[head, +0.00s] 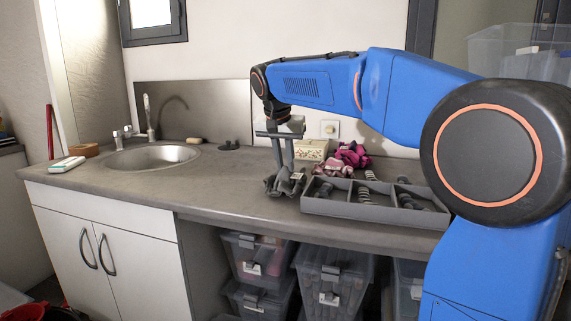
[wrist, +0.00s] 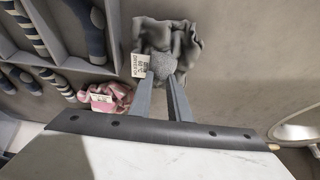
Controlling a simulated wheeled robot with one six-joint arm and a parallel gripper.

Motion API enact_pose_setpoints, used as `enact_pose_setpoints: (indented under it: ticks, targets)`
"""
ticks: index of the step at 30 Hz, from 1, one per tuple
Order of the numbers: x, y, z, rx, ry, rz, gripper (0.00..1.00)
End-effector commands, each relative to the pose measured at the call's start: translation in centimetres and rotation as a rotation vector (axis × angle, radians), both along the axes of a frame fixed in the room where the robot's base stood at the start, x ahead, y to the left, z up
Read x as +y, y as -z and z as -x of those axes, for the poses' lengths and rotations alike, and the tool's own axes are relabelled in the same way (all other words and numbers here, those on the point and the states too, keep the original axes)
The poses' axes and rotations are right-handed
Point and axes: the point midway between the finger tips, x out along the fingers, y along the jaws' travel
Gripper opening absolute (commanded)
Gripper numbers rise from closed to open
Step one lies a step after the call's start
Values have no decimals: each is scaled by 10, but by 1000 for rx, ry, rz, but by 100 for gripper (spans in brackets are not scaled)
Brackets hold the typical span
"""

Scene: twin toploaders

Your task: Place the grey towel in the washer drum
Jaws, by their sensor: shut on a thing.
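A crumpled grey towel (head: 285,183) with a small white label lies at the counter's front, left of the divided tray. It also shows in the wrist view (wrist: 188,42), with its printed label at its left side. My gripper (head: 285,170) points down over it and is shut on the grey towel. In the wrist view the fingertips (wrist: 166,76) meet a bunched part of the cloth. No washer or drum shows in either view.
A grey divided tray (head: 370,216) with rolled socks stands right of the towel. Pink cloths (head: 352,155) and a patterned box (head: 313,150) lie behind. A sink (head: 150,158) is at left. Lidded bins (head: 260,258) stand under the counter (head: 215,192).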

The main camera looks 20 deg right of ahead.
Motion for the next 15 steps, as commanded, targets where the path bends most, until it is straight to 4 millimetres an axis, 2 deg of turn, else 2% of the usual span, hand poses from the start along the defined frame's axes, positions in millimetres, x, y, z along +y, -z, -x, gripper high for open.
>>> enact_pose_setpoints:
  ticks: [12, 13, 15]
  targets:
    - [0, 7, 0, -1, 0, 1, 0]
    - [0, 7, 0, 0, 0, 0, 21]
    - [0, 7, 0, 0, 0, 0, 35]
